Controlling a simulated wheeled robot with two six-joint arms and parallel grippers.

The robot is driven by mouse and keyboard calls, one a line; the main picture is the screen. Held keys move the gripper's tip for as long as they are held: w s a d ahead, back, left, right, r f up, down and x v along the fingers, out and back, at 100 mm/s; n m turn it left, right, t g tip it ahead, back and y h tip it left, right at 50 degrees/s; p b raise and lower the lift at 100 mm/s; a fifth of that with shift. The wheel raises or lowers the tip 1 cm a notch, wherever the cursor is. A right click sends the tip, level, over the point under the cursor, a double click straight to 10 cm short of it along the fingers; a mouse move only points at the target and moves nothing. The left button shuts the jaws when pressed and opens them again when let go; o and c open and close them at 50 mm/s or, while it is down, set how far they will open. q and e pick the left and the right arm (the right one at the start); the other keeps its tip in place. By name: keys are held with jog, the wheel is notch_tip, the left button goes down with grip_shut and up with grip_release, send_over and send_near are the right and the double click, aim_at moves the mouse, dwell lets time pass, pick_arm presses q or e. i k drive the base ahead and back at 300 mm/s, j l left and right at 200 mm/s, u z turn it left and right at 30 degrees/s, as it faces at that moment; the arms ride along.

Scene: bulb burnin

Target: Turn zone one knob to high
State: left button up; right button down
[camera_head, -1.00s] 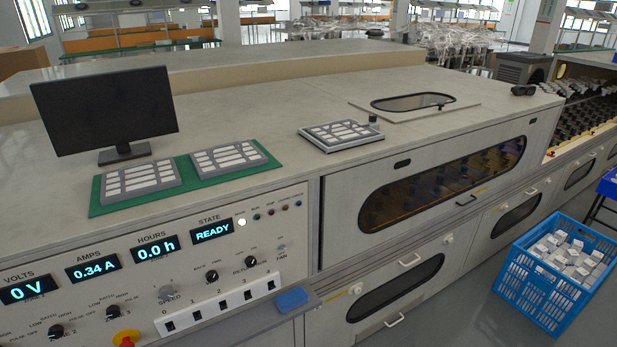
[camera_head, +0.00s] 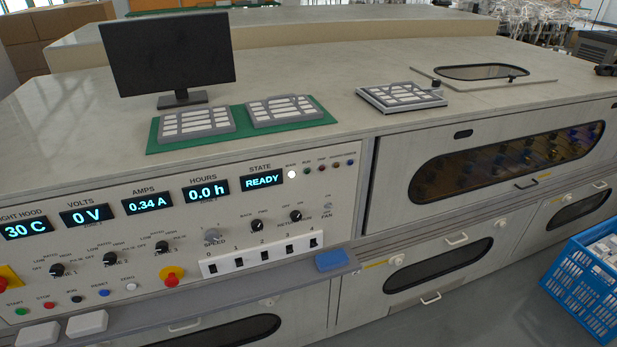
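Three black zone knobs sit in a row on the white control panel (camera_head: 340,190), at the lower left of the head view. They are the left knob (camera_head: 57,270), the middle knob (camera_head: 110,258) and the right knob (camera_head: 162,247). Small labels such as OFF, LOW, HIGH and PULSE ring them. The zone numbers below are too small to read surely, and so are the pointer positions. The displays above read 30 C (camera_head: 26,230), 0 V (camera_head: 86,215), 0.34 A (camera_head: 150,202), 0.0 h (camera_head: 206,190) and READY (camera_head: 264,180). Neither of my grippers shows.
Red emergency buttons on yellow (camera_head: 171,276) and (camera_head: 8,277) flank the zone knobs. Coloured push buttons (camera_head: 76,299) lie below, above a grey ledge (camera_head: 140,315) with white blocks (camera_head: 87,323). A monitor (camera_head: 168,55) stands on top. A blue crate (camera_head: 585,290) is at right.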

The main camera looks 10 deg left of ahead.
aim_at(58, 270)
jog(key=u, duration=1.85)
